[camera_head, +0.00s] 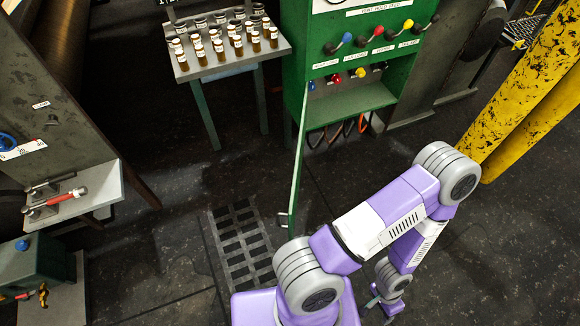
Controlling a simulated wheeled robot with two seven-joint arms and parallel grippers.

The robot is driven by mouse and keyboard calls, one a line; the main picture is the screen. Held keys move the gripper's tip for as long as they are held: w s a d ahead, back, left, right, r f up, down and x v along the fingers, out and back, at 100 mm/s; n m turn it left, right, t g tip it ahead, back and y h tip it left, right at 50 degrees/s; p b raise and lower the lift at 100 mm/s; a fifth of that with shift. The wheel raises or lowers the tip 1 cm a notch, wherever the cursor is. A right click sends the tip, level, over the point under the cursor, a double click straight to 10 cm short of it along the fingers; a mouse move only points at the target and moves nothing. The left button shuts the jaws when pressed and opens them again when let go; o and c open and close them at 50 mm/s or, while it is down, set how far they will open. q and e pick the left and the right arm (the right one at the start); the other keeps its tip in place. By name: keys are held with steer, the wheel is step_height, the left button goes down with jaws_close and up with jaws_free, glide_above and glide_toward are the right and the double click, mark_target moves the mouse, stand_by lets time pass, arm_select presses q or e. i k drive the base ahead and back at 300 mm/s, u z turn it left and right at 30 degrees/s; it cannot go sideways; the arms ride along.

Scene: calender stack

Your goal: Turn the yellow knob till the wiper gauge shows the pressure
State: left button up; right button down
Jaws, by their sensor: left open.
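The green cabinet (293,60) stands at the top centre. Its panel has a row of levers with coloured ends, one with a yellow knob (408,24). A smaller yellow knob (361,72) sits in a lower row with red and blue ones. A white plate (340,3) at the top is cut off by the frame edge, and I cannot tell whether it is the wiper gauge. My left gripper (371,301) is low at the bottom, open, small and partly hidden, well away from the cabinet. My right gripper is not in view.
A small table (193,68) with several brown bottles stands left of the cabinet. A narrow green panel edge (297,170) juts toward me. Scuffed yellow posts (530,85) stand at right, a grey bench (110,190) at left. Dark floor with a grate (238,240) lies between.

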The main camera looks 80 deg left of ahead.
mark_target(360, 71)
steer(key=k, duration=1)
steer(key=u, duration=1.9)
steer(key=i, duration=0.5)
steer(key=u, duration=2.6)
steer(key=k, duration=1.5)
steer(key=z, duration=2.1)
steer(key=i, duration=0.5)
steer(key=u, duration=0.05)
